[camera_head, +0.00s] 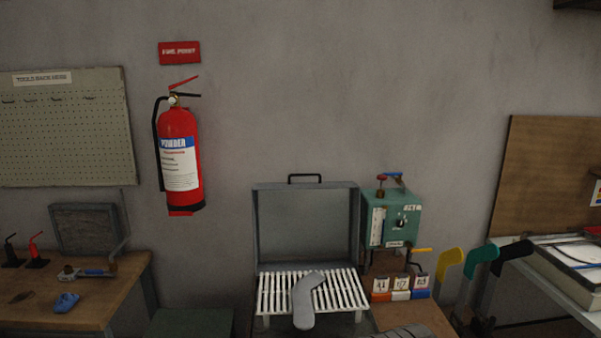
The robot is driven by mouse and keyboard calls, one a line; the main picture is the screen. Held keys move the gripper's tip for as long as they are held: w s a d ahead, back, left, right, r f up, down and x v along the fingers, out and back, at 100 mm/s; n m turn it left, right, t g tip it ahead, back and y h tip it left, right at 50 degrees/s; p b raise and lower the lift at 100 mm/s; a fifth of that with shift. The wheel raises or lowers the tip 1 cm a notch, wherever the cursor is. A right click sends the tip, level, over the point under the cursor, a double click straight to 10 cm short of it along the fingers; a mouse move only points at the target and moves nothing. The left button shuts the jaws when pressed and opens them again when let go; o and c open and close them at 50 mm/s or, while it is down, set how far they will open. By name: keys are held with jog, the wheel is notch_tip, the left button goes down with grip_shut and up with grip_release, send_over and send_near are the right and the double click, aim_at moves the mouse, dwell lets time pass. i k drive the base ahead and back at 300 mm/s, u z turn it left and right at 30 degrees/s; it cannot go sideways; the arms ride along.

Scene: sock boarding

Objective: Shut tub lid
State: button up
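A grey metal lid (305,226) stands upright and open against the back wall, with a black handle (305,178) on its top edge. In front of it is a rack of white slats (275,291), apparently over the tub. The tub's body below the slats is mostly hidden. A grey sock-shaped form (303,304) lies across the slats and sticks out past their front edge. My gripper is not in view.
A green control box (404,222) with valves stands right of the lid, above small numbered blocks (401,289). Yellow (450,262), green (480,258) and black (512,255) sock-shaped forms stand further right. A wooden bench (110,299) with tools is left.

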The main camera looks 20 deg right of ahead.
aim_at(351, 262)
jog(key=z, duration=0.05)
jog(key=i, duration=0.85)
